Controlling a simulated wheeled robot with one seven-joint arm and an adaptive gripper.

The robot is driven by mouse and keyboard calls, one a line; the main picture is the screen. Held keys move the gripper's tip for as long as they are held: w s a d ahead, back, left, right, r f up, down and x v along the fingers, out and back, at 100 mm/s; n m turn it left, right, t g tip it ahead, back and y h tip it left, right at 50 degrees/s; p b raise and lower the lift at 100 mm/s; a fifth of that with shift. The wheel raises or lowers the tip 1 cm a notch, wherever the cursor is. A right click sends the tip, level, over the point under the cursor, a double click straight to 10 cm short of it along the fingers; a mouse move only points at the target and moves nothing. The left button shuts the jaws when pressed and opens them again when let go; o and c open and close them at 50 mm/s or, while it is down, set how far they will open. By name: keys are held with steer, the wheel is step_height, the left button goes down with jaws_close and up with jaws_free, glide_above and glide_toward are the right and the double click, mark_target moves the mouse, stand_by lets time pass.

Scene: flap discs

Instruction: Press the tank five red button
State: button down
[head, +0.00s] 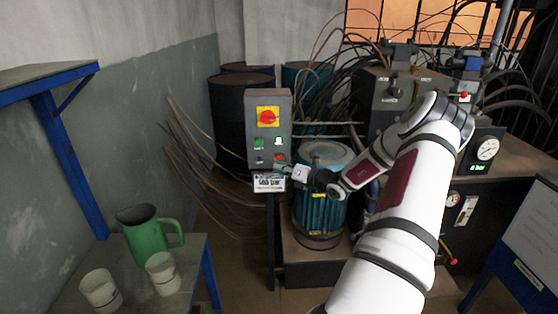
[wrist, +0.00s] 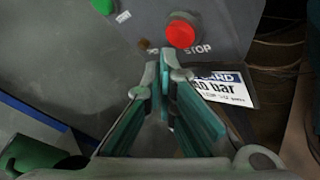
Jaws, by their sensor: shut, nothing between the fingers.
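A grey control box (head: 269,138) stands upright on a post, with a red rotary switch on a yellow plate (head: 268,117) near its top. Low on its face is a red button (head: 280,157), which shows in the wrist view (wrist: 181,32) above the word STOP. A green button (head: 259,143) sits to the left. A white label (head: 269,183) hangs under the box; the wrist view shows "bar" on it. I cannot read which tank it names. My gripper (head: 287,170) is shut and empty, just below the red button; its fingertips (wrist: 163,72) look apart from it.
A teal-topped motor (head: 321,205) stands right behind my gripper. A green jug (head: 146,237) and two white cups (head: 162,272) are on a low table at left. A blue bracketed shelf (head: 45,80) is on the left wall. Loose cables and a pressure gauge (head: 487,149) are further right.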

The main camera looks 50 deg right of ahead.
steer(key=shift+w+d, duration=0.1)
steer(key=shift+d, duration=0.05)
stand_by(0.5)
steer(key=shift+w+d, duration=0.2)
steer(key=shift+w+d, duration=0.3)
steer(key=shift+d, duration=0.1)
stand_by(0.9)
stand_by(0.3)
steer(key=shift+s+a+p, duration=0.5)
steer(key=shift+s+a, duration=0.1)
steer(key=shift+a, duration=0.1)
steer(key=shift+a, duration=0.1)
steer(key=s+a+p, duration=0.2)
steer(key=s+a, duration=0.1)
steer(key=shift+s+a, duration=0.15)
steer(key=shift+a, duration=0.15)
stand_by(0.9)
